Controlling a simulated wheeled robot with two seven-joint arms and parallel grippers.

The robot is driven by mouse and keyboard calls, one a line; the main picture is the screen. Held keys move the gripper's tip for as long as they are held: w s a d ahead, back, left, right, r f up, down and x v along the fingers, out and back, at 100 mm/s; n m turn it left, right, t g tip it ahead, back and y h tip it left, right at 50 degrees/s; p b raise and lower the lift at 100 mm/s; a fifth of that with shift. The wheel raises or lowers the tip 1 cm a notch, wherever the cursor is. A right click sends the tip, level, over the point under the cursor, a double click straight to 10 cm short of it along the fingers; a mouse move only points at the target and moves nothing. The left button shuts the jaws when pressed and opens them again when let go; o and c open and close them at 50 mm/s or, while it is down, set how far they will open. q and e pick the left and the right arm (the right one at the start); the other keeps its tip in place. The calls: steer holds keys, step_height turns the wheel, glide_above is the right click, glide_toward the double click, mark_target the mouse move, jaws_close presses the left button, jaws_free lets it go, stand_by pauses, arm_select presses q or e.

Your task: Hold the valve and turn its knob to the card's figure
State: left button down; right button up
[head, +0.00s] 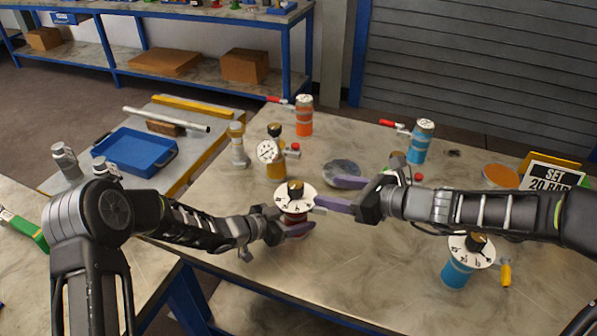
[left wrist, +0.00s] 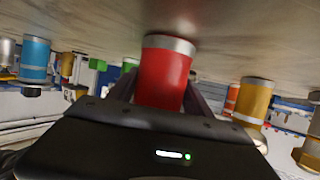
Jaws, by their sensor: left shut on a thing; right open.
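The valve is a red cylinder (left wrist: 166,72) topped by a white dial (head: 283,201) with a dark knob with a brass-coloured part (head: 295,188). My left gripper (head: 294,226) is shut on the red body below the dial, and its fingers flank it in the left wrist view. My right gripper (head: 337,192) is open just right of the dial, its purple fingers pointing left at about dial height. I cannot tell whether a fingertip touches the dial. The card (head: 553,178) at the right reads "SET 20 BAR". The dial's figures are too small to read.
A blue valve with a dial (head: 457,274) stands at the lower right. An orange valve (head: 304,118), another blue valve (head: 420,146) and a yellow gauge fitting (head: 276,170) stand behind. A round grey disc (head: 342,171) lies near my right gripper. A blue tray (head: 130,150) is at the left.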

stand_by(0.7)
arm_select(q)
steer(key=shift+c, duration=1.8)
jaws_free()
steer(key=v, duration=1.2)
